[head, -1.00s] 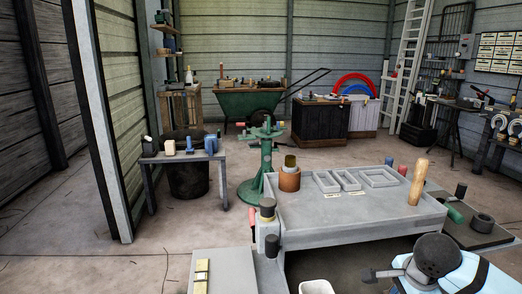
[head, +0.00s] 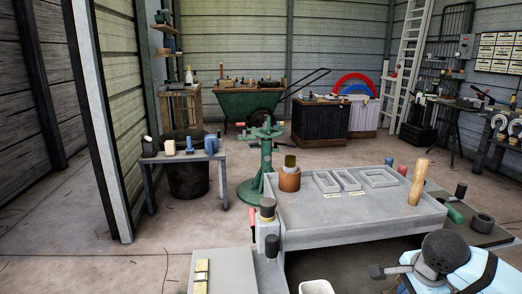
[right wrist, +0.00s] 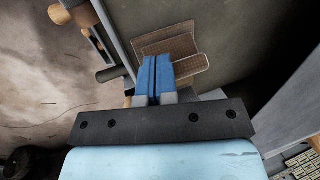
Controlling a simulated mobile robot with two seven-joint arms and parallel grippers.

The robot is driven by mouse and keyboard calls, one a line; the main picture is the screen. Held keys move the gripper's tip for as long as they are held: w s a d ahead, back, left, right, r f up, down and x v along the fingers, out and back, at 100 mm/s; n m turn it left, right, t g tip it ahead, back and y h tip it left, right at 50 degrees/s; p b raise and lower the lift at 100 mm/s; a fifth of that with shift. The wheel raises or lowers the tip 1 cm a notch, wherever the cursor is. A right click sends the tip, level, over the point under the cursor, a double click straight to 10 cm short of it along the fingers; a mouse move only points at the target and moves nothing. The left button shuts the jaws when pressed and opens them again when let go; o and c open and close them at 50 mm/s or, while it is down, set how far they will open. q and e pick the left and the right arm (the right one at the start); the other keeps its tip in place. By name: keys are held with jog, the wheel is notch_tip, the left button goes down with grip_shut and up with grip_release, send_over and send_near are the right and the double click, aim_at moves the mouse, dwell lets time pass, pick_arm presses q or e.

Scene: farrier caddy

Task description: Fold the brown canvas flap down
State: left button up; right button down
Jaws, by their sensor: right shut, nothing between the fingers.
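My right gripper (right wrist: 155,72) shows in the right wrist view with its two blue fingers side by side, shut and empty. My left gripper is not in view.
A grey bench top (head: 345,215) holds shallow trays, a brown cup (head: 289,178) and an upright wooden handle (head: 418,182). A white bin (head: 316,287) is below its front edge. A green stand (head: 266,165) is behind. Open floor lies to the left.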

jog(key=shift+w+d, duration=0.1)
jog(key=shift+d, duration=0.8)
jog(key=shift+a, duration=1.3)
notch_tip(320, 180, up, 6)
jog(key=p, duration=0.3)
jog(key=shift+p, duration=0.35)
